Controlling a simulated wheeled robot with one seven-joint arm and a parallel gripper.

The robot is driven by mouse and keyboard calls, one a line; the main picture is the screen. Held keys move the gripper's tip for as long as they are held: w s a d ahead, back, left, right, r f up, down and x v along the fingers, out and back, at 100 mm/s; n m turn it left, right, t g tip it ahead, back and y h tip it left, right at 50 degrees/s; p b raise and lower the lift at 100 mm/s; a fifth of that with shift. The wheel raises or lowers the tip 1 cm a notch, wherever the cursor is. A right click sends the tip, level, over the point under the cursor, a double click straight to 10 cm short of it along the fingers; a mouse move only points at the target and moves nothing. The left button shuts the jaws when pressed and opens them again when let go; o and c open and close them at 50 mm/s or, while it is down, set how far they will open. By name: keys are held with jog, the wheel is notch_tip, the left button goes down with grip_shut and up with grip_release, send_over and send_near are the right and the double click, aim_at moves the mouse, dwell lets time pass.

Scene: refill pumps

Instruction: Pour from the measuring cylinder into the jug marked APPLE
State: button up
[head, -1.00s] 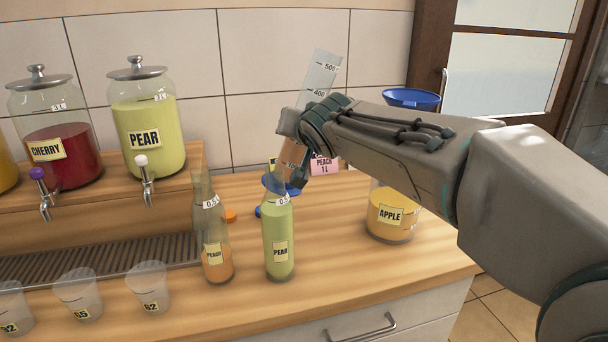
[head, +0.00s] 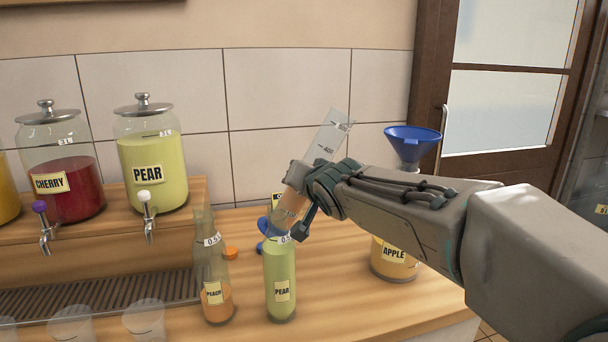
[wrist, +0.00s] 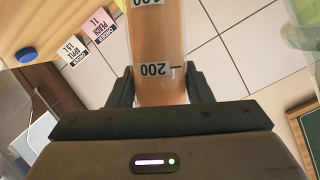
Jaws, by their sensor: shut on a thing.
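My gripper (head: 309,202) is shut on the measuring cylinder (head: 331,135), a clear tube with printed marks, tilted with its upper end to the right. In the wrist view the cylinder (wrist: 160,60) stands between the two fingers, with orange-brown liquid at the 200 mark. The jug marked APPLE (head: 393,255) stands on the counter to the right, with yellow-orange liquid inside. A blue funnel (head: 412,145) shows above the jug. My forearm hides part of the jug and where the funnel meets it. The cylinder is left of the jug, apart from it.
A green PEAR bottle (head: 281,270) and a PEACH bottle (head: 216,290) stand at the counter's front, close under my gripper. PEAR (head: 151,172) and CHERRY (head: 60,190) dispensers stand on a wooden step at left. Clear cups (head: 144,320) line the front left.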

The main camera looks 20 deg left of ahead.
aim_at(319, 137)
jog(key=shift+w+d+r+m+y+p, duration=0.1)
jog(key=shift+r+m+y+p, duration=0.75)
jog(key=shift+p, duration=1.6)
jog(key=shift+d+r+m+y+p, duration=0.1)
jog(key=shift+r+m+p, duration=0.35)
jog(key=shift+r+p, duration=1.4)
jog(key=r+m+p, duration=0.1)
jog(key=p, duration=0.1)
jog(key=d+r+m+y+p, duration=0.1)
jog(key=p, duration=0.2)
jog(key=r+p, duration=0.1)
jog(key=p, duration=0.2)
jog(key=shift+w+d+r+m+y, duration=0.2)
jog(key=shift+w+r+m+y, duration=0.1)
jog(key=shift+w+m, duration=0.1)
jog(key=shift+f, duration=0.1)
jog(key=shift+s, duration=0.1)
jog(key=shift+s+d+r+m+p, duration=0.1)
jog(key=shift+d+r+m+p, duration=0.2)
jog(key=shift+p, duration=0.15)
